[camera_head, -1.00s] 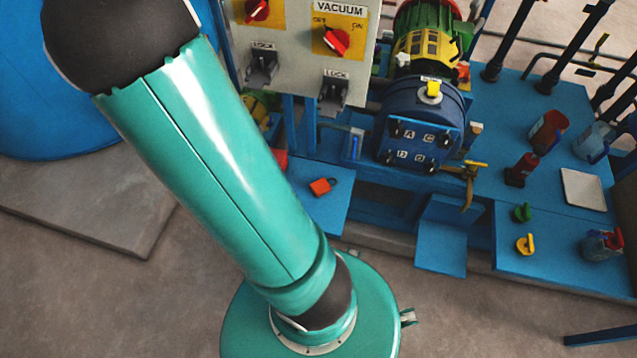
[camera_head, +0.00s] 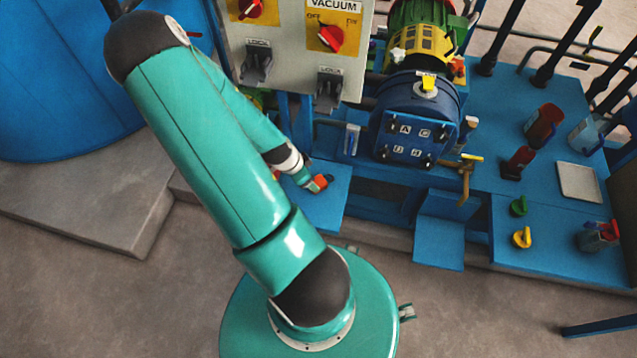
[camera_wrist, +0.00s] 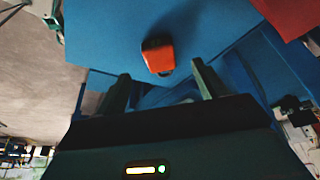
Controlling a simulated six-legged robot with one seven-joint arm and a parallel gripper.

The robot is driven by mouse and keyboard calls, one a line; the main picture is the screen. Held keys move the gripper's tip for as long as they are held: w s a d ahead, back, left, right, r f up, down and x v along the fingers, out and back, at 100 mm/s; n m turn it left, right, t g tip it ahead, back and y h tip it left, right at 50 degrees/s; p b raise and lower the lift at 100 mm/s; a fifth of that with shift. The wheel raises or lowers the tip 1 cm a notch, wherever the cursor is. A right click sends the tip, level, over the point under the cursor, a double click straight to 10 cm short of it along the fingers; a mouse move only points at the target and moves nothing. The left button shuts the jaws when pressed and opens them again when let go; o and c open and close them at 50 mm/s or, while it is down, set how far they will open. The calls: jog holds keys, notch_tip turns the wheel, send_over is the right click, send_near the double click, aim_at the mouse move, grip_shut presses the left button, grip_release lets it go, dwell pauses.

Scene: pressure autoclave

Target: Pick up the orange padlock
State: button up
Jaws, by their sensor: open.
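The orange padlock (camera_head: 321,181) lies on a small blue platform (camera_head: 323,210) below the switch panel. In the head view my gripper (camera_head: 316,184) is right beside it and partly covers it. In the wrist view the padlock (camera_wrist: 158,55) shows as an orange-red block ahead of my gripper (camera_wrist: 160,88), roughly midway between the two green fingers. The fingers are apart and nothing is held.
A panel (camera_head: 285,55) with red switches and grey lock fittings stands just above the platform. A dark blue autoclave vessel (camera_head: 417,110) is to the right. Green (camera_head: 518,206) and yellow (camera_head: 522,238) padlock-like items and several containers are on the right blue table (camera_head: 560,225).

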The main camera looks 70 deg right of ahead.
aim_at(321, 182)
jog(key=shift+x, duration=3)
jog(key=shift+a, duration=0.15)
jog(key=c, duration=1.2)
jog(key=shift+c, duration=0.2)
jog(key=shift+r, duration=0.1)
